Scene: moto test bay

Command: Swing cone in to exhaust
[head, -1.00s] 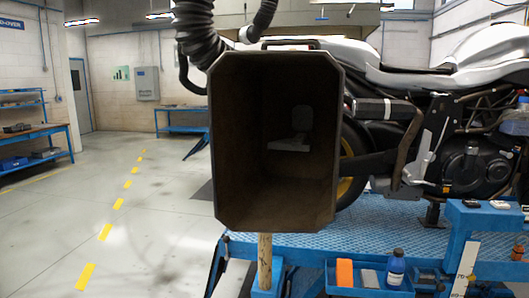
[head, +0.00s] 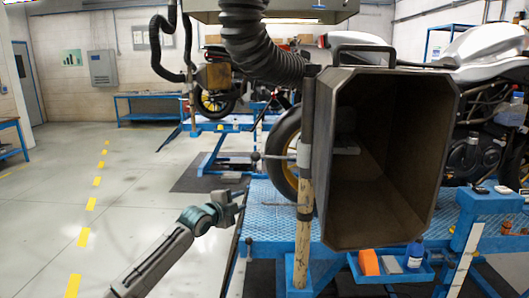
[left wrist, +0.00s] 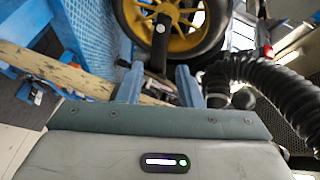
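The cone (head: 385,155), a big dark box-shaped hood with a wide open mouth, hangs beside an upright post with a wooden lower part (head: 304,225). A black ribbed hose (head: 255,45) runs into it from above; the hose also shows in the left wrist view (left wrist: 265,80). The motorcycle's exhaust is hidden behind the cone in the head view. My left gripper (head: 240,201) is open and empty, low and left of the post, apart from it. In the left wrist view its fingers (left wrist: 158,85) look spread below the yellow wheel. My right gripper is out of view.
A rod with a ball end (head: 256,156) sticks out left of the post. The blue lift table (head: 262,205) carries the motorcycle (head: 480,60). The floor at left is clear.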

